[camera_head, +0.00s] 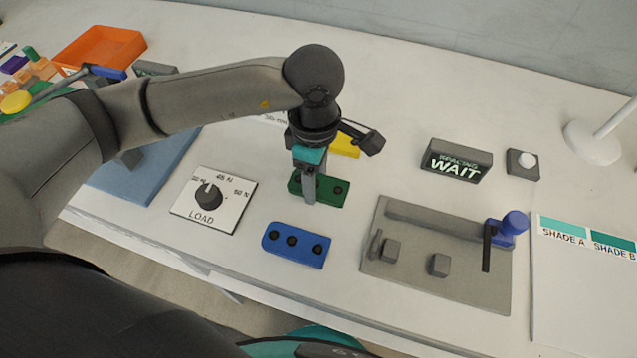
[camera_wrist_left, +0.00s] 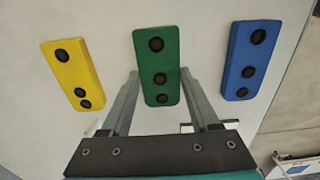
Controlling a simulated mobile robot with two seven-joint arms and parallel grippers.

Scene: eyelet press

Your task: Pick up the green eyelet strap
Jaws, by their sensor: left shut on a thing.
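The green eyelet strap (camera_head: 334,192) is a flat green block with black eyelets, lying on the white table in the head view. It also shows in the left wrist view (camera_wrist_left: 157,65), between the two fingers. My left gripper (camera_head: 308,196) points down onto it, with the fingers (camera_wrist_left: 155,90) shut on its two long sides. In the head view the gripper hides part of the strap. The strap appears to be at table height; I cannot tell whether it is clear of the surface. My right gripper is not in view.
A blue strap (camera_head: 296,245) lies in front and a yellow strap (camera_head: 346,146) behind. A LOAD dial (camera_head: 212,200) is at left, a grey fixture plate (camera_head: 440,287) at right. A WAIT display (camera_head: 456,163), a white button (camera_head: 527,161) and an orange bin (camera_head: 97,50) stand farther back.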

